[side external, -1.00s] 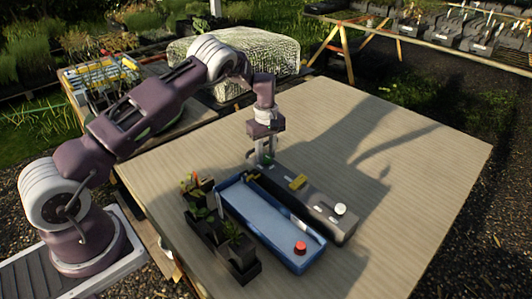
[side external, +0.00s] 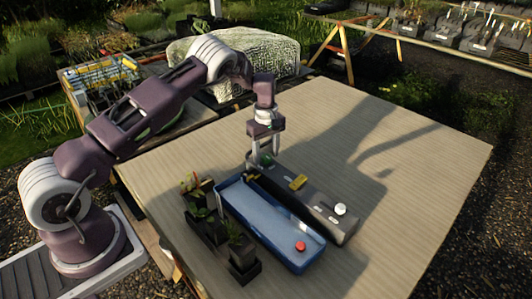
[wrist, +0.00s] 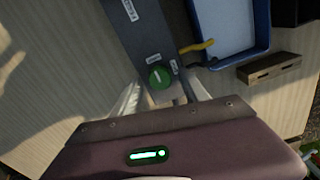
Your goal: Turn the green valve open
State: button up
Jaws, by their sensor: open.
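The green valve (wrist: 159,77) is a round knob with a pale line across it, on the far end of a long grey box (wrist: 138,35). In the side view the valve (side external: 266,160) shows small, partly behind my fingers. My gripper (wrist: 165,95) is open and points down, with one finger on either side of the knob in the picture. The fingers look apart from the knob, but I cannot tell how far their tips are above the box. Small labels sit around the valve, too small to read.
A blue tray (side external: 227,183) with a red knob (side external: 300,246) lies alongside the box. The box also carries a yellow handle (side external: 298,182) and a white knob (side external: 340,209). Potted plants (side external: 240,252) stand beside the tray. The table's right side (side external: 420,160) is clear.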

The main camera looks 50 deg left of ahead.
aim_at(266, 156)
notch_tip(266, 156, up, 7)
jog(key=shift+r, duration=0.1)
dwell(0.3)
jog(key=s+d+r+m+t, duration=0.1)
jog(key=s+d+r+m, duration=0.2)
jog(key=r, duration=0.4)
jog(key=s+d+r+m+t+h, duration=0.1)
jog(key=s+d+r, duration=0.2)
jog(key=s+r, duration=0.4)
jog(key=s+d+r+m+t, duration=0.1)
jog(key=s+d+r+m, duration=0.15)
jog(key=r, duration=0.55)
jog(key=s+d+m+t, duration=0.1)
jog(key=s+d+m, duration=0.2)
jog(key=s, duration=0.9)
jog(key=s+d+r+m+t+y, duration=0.1)
jog(key=s+d+m, duration=0.2)
jog(key=s, duration=1)
jog(key=m, duration=0.3)
jog(key=shift+d+t, duration=0.15)
jog(key=shift+t, duration=0.15)
